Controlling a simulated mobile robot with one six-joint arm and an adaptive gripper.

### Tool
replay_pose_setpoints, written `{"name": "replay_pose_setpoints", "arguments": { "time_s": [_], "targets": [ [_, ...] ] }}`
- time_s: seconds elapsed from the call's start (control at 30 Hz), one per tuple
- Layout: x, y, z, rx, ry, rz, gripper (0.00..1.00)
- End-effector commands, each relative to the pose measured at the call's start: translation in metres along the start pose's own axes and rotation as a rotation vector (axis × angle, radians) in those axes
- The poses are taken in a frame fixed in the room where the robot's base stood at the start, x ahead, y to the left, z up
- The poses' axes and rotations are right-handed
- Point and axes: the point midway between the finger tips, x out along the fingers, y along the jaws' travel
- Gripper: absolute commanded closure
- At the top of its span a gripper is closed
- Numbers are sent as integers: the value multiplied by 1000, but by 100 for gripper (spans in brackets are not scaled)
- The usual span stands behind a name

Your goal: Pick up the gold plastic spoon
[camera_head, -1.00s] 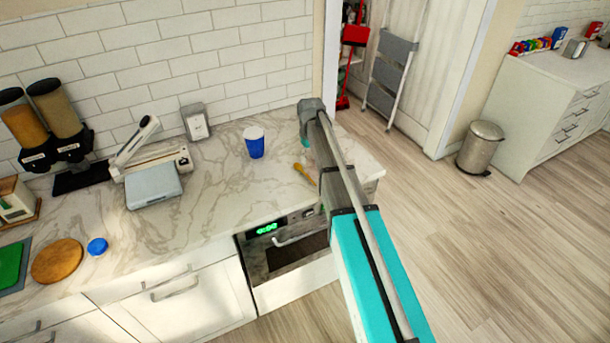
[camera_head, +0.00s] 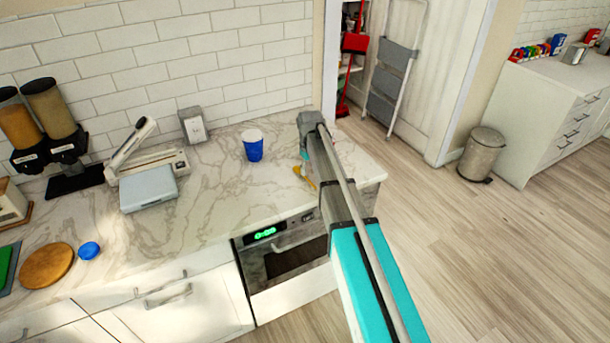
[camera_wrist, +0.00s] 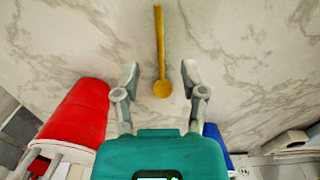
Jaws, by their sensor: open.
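The gold spoon (camera_wrist: 159,45) lies on the marble counter. In the wrist view its bowl is toward my gripper and its handle runs up, away from it. My gripper (camera_wrist: 160,78) is open and empty, with one finger on each side of the spoon's bowl. I cannot tell how high the fingertips are above the counter. In the head view the spoon (camera_head: 304,176) lies near the counter's right end, left of my arm, which hides most of my gripper.
A blue cup (camera_head: 253,148) stands on the counter left of the spoon. A large red object (camera_wrist: 78,120) is at the left in the wrist view. A grey box (camera_head: 148,190), a blue lid (camera_head: 89,250) and a round wooden board (camera_head: 47,266) are farther left.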

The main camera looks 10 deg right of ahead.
Motion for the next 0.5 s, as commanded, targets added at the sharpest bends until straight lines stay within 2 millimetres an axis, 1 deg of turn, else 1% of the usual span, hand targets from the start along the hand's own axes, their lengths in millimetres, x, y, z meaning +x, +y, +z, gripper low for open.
{"name": "replay_pose_setpoints", "arguments": {
  "time_s": [0.27, 0.5],
  "targets": [
    [6, 0, 0, 0, 0, 0, 46],
    [24, 1, 0, -1, 0, 0, 46]
  ]
}}
